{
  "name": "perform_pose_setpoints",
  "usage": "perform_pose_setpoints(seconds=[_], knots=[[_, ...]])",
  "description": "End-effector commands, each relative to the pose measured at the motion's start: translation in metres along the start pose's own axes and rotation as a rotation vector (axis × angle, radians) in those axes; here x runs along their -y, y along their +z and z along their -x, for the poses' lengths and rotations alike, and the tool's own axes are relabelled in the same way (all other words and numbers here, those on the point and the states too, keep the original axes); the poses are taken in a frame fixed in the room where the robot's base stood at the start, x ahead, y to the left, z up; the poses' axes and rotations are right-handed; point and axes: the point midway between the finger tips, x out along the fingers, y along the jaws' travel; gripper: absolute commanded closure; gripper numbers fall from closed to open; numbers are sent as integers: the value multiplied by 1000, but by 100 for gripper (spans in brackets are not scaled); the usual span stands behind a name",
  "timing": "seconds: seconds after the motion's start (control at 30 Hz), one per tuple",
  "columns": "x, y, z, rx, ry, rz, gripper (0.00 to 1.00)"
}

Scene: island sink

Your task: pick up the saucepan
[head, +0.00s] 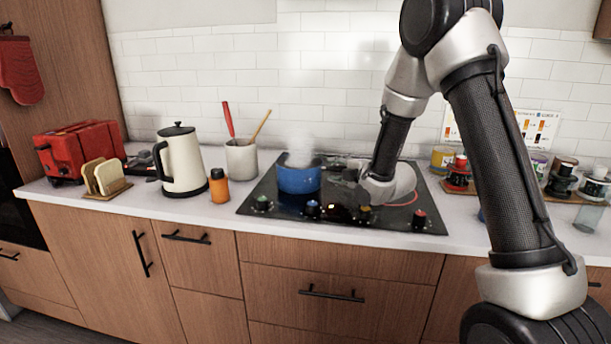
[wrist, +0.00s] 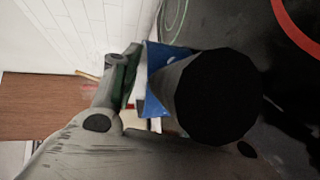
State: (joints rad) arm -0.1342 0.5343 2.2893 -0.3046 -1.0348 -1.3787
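The saucepan (head: 298,180) is blue and stands upright on the black cooktop at its back left, with pale steam above it. Its handle side points right, towards my gripper (head: 345,174), which is low over the cooktop beside the pan and partly hidden by my wrist. In the wrist view the saucepan's blue wall (wrist: 155,100) shows behind a large dark round shape very close to the camera, seemingly the handle's end. Grey finger links of my gripper are to the left of it. Whether the fingers are closed on the handle cannot be made out.
The cooktop (head: 265,210) has several knobs along its front edge. Left of it stand a utensil crock (head: 241,160), an orange bottle (head: 219,187), a kettle (head: 181,165), a toast rack (head: 104,178) and a red toaster (head: 70,155). Jars (head: 459,172) stand on the right.

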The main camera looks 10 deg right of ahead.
Motion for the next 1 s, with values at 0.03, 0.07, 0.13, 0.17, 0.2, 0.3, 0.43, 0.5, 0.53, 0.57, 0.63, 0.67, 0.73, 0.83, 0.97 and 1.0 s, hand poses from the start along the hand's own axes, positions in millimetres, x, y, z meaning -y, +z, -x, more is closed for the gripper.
perform_pose_setpoints(seconds=[0.03, 0.07, 0.13, 0.17, 0.2, 0.3, 0.43, 0.5, 0.53, 0.57, 0.63, 0.67, 0.73, 0.83, 0.97, 1.0], knots=[[0, 0, 0, 0, 0, 0, 67], [0, 0, 0, 0, 0, 0, 72], [0, 0, 0, 0, 0, 0, 85], [0, 0, 0, 0, 0, 0, 90], [0, 0, 0, 0, 0, 0, 98], [0, 0, 0, 0, 0, 0, 100], [-2, 0, 0, 0, 4, 0, 100], [-2, 0, 0, 0, 4, 0, 100], [-2, 0, 0, 0, 4, 0, 100], [-2, 0, 0, 0, 3, 0, 100], [-2, 0, 0, 0, 3, 0, 100], [-2, 0, 0, 0, 3, 0, 100], [-3, 0, 0, 0, 3, 0, 100], [-6, 0, 1, 0, 4, 0, 100], [-13, -1, 2, -1, 6, 1, 100], [-15, -1, 3, -1, 6, 1, 100]])
